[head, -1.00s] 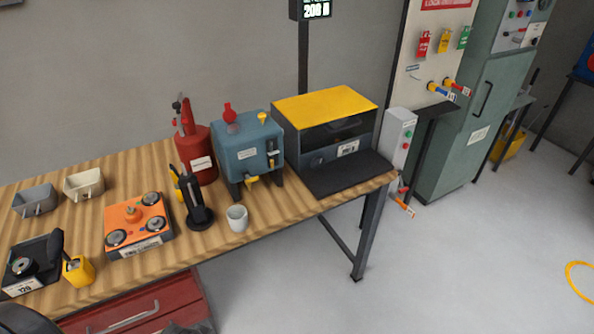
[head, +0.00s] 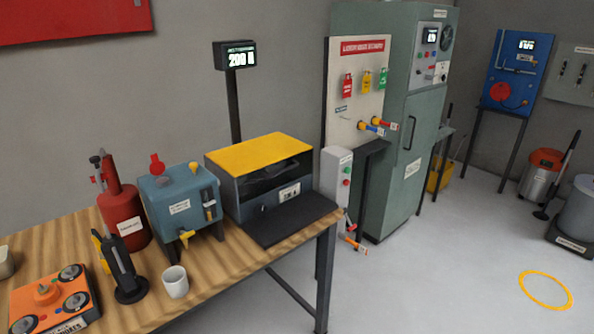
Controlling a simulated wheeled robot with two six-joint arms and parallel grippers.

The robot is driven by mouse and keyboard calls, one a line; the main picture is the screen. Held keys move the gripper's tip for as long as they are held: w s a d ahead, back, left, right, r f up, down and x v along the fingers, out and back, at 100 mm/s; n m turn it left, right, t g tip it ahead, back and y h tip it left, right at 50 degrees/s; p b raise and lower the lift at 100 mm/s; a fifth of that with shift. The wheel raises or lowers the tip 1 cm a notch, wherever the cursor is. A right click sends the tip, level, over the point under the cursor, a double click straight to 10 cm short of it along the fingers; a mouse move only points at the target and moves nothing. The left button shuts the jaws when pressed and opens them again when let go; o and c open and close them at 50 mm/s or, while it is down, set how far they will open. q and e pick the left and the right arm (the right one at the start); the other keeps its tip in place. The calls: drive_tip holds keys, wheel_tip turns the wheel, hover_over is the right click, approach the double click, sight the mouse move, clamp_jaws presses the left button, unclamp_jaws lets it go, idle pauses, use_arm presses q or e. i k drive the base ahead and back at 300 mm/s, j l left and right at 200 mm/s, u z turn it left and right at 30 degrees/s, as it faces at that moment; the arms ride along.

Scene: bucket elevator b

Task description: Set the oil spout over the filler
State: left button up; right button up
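A red canister (head: 124,214) with a black-and-grey top fitting and a white label stands upright on the wooden bench (head: 72,245). It may be the oil container, but I cannot make out a clear spout. Right beside it is a blue-grey tank (head: 180,207) on dark legs, with a red knob (head: 157,164) and a small yellow part (head: 194,168) on top and a yellow tap (head: 186,237) low on its front. I cannot tell which part is the filler. Neither of my grippers is in view.
A white cup (head: 175,282), a black stand (head: 129,284) and an orange box (head: 47,299) sit at the bench front. A yellow-topped machine (head: 262,180) fills the bench's right end. A green cabinet (head: 408,150) stands beyond. The floor at right is clear around a yellow ring (head: 545,290).

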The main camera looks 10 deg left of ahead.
sight(97, 161)
drive_tip(key=u, duration=1.4)
